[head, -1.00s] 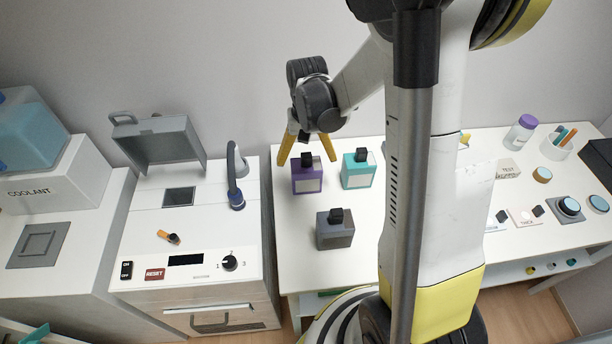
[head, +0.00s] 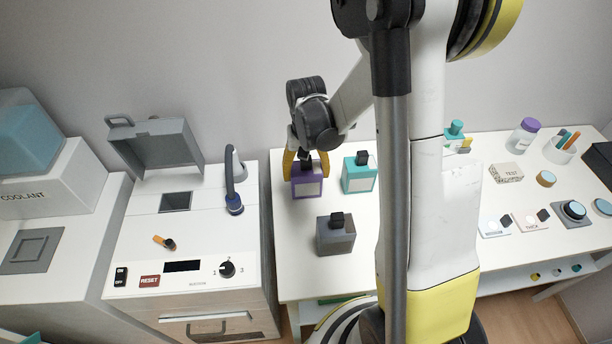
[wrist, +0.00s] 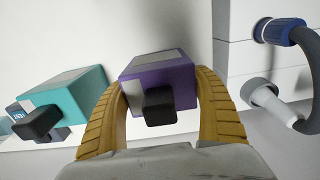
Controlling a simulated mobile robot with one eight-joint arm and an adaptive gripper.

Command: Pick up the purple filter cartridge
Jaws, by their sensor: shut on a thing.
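The purple filter cartridge (head: 308,186) is a box with a pale label and a black top knob, on the white table in the head view. My gripper (head: 306,172) has come down over it from behind and above. In the wrist view my gripper (wrist: 165,105) has its two yellow ribbed fingers against both sides of the purple filter cartridge (wrist: 158,76), with the black knob between them. The gripper is shut on the cartridge, which appears upright. I cannot tell whether its base still touches the table.
A teal cartridge (head: 359,175) stands close to the right, also in the wrist view (wrist: 78,95). A grey cartridge (head: 336,236) stands in front. A machine with an open lid (head: 155,145) and a hose (head: 233,185) is to the left.

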